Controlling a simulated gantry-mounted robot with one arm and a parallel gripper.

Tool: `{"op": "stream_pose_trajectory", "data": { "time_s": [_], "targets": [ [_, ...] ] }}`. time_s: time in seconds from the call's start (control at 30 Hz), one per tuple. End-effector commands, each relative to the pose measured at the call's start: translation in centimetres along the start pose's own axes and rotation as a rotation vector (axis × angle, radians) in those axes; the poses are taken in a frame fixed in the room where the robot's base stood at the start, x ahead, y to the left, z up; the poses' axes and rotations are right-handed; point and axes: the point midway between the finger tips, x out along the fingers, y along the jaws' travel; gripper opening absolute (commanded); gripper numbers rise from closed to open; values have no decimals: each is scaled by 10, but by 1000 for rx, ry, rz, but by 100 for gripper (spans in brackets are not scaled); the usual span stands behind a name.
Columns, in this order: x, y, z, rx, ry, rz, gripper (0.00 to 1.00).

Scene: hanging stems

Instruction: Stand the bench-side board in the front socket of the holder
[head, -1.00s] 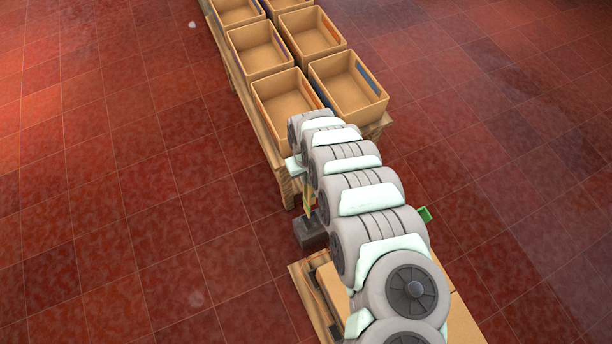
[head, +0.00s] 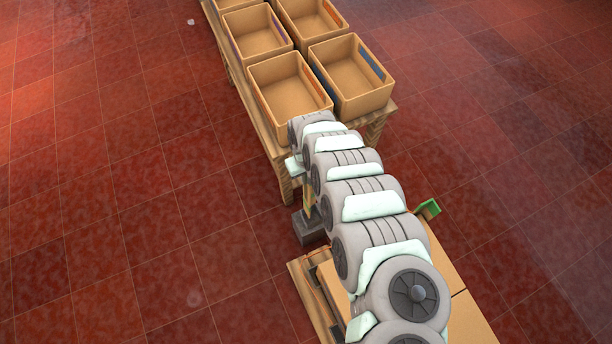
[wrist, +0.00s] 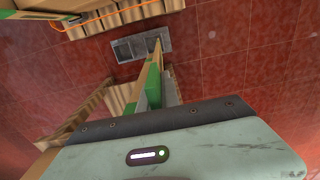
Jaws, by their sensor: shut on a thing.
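My gripper (wrist: 155,92) is shut on a tan board (wrist: 154,62) with a green band, seen nearly edge-on in the wrist view. The board's far end reaches the grey holder (wrist: 124,50), at its right-hand opening; I cannot tell whether it is inside or just above it. Another opening to the left looks empty. In the head view the holder (head: 309,229) stands on the floor between two wooden benches, with a sliver of the tan board (head: 308,198) above it. My arm hides most of the gripper there.
Open tan crates (head: 289,92) line the far wooden bench. A nearer wooden bench (head: 308,296) lies under my arm, with a green-faced piece (head: 429,208) at its right side. Open red tiled floor lies left and right.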

Motion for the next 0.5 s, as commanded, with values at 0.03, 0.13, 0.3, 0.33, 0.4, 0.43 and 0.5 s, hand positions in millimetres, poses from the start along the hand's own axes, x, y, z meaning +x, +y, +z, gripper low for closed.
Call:
{"op": "stream_pose_trajectory", "data": {
  "time_s": [0.03, 0.13, 0.3, 0.33, 0.4, 0.43, 0.5],
  "targets": [
    [9, 0, 0, 1, 0, 0, 0],
    [19, 0, 0, 1, 0, -1, 0],
    [34, -1, 1, 1, -2, -2, 0],
    [37, -1, 1, 1, -2, -2, 0],
    [43, -1, 1, 1, -2, -2, 0],
    [45, -1, 1, 0, -2, -2, 0],
    [51, -1, 1, 0, -2, -2, 0]
  ]
}}
